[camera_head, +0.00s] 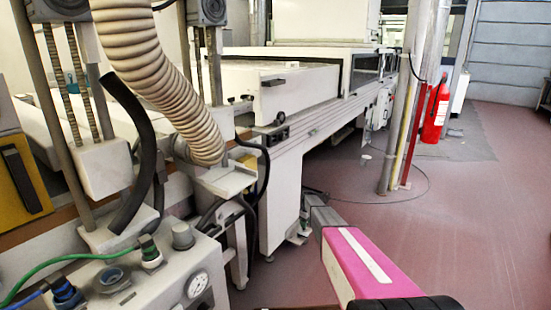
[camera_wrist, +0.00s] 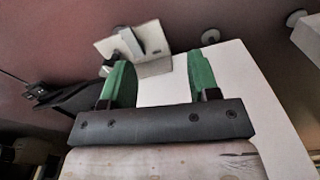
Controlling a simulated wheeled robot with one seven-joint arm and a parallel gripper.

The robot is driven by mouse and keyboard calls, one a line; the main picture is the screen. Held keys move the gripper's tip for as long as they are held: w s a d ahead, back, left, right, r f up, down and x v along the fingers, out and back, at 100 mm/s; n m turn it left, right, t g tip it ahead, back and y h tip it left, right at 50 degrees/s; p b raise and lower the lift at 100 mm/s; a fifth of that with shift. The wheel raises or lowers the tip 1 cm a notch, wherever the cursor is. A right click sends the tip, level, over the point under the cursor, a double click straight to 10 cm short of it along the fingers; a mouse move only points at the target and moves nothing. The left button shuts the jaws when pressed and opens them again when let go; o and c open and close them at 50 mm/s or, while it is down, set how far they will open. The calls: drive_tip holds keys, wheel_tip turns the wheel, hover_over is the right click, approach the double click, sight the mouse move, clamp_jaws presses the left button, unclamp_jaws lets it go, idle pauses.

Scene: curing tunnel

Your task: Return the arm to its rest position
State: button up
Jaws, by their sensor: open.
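My gripper (camera_wrist: 160,80) shows in the wrist view with its two green fingers apart. Nothing is held between them. Behind the fingers is a large pale panel (camera_wrist: 265,110), and a small pale bracket or plate (camera_wrist: 150,65) lies near the left finger; I cannot tell the distance to either. In the head view, my pink arm with a white stripe reaches from the bottom edge toward the machine's legs. The fingers cannot be made out there.
The long pale tunnel machine (camera_head: 295,90) runs into the background at centre. A ribbed hose (camera_head: 150,70) and a control panel with a gauge (camera_head: 197,284) are at left. Metal posts (camera_head: 403,110) and a red extinguisher (camera_head: 435,112) stand at right. The reddish floor (camera_head: 470,220) is open at right.

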drive_tip(key=s+a+r+m, duration=0.1)
drive_tip(key=s+r+m, duration=0.2)
drive_tip(key=s+r, duration=0.5)
drive_tip(key=s+a+r+m, duration=0.2)
drive_tip(key=s+r, duration=0.6)
drive_tip(key=s, duration=1.6)
drive_tip(key=s+a+r+m, duration=0.1)
drive_tip(key=s+r+m, duration=0.3)
drive_tip(key=s, duration=1.2)
wheel_tip(320, 180, up, 5)
drive_tip(key=shift+a+f, duration=0.1)
drive_tip(key=shift+a, duration=0.15)
